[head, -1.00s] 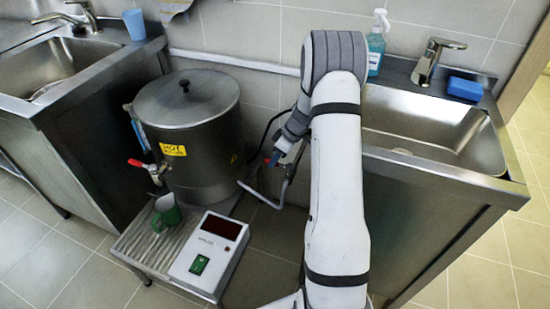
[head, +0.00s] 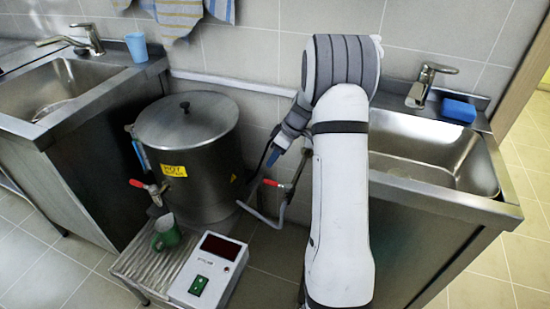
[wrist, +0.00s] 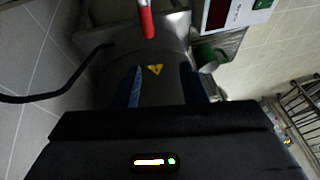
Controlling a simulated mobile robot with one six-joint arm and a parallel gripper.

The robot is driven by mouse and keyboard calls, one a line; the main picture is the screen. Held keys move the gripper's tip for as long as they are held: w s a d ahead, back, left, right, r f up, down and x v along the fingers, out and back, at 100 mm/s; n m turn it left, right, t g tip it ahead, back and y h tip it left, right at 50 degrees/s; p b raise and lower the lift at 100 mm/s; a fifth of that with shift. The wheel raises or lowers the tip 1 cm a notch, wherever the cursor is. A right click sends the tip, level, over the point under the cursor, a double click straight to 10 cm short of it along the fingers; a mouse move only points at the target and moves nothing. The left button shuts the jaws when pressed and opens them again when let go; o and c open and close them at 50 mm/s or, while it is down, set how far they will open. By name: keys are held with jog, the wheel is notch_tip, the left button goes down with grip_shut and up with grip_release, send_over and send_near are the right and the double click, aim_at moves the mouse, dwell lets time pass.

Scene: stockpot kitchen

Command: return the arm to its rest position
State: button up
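My arm rises in front of the right sink in the head view and bends over at the top. My gripper (head: 273,156) hangs at the right of the steel pot (head: 187,135), pointing down and left. In the wrist view my gripper (wrist: 162,88) has two dark blue fingers spread apart. Only the pot's grey side, with a yellow warning triangle (wrist: 155,69), shows between and beyond them. Nothing is held. From the head view I cannot tell how close the fingertips are to the pot.
A red-handled tap (head: 274,183) on a bent pipe is just below my gripper. Sinks stand left and right; a blue sponge (head: 459,111) lies at the right sink.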

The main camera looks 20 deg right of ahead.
jog(key=s+a+r+m+h+p, duration=0.1)
jog(key=s+a+r+m+p, duration=0.1)
jog(key=s+a+r+p, duration=0.45)
jog(key=s+a+r+m+h+p, duration=0.1)
jog(key=s+r+m+p, duration=0.15)
jog(key=s+r, duration=0.75)
jog(key=s+a+r+m+h+p, duration=0.1)
jog(key=s+a+r+p, duration=0.35)
jog(key=r, duration=0.75)
jog(key=s+r+m+t+h+p, duration=0.1)
jog(key=s+r+m+p, duration=0.2)
jog(key=s, duration=0.5)
jog(key=shift+s+r+h+p, duration=0.2)
jog(key=shift+r+h+p, duration=0.2)
jog(key=shift+r+p, duration=0.55)
jog(key=shift+s+d, duration=0.1)
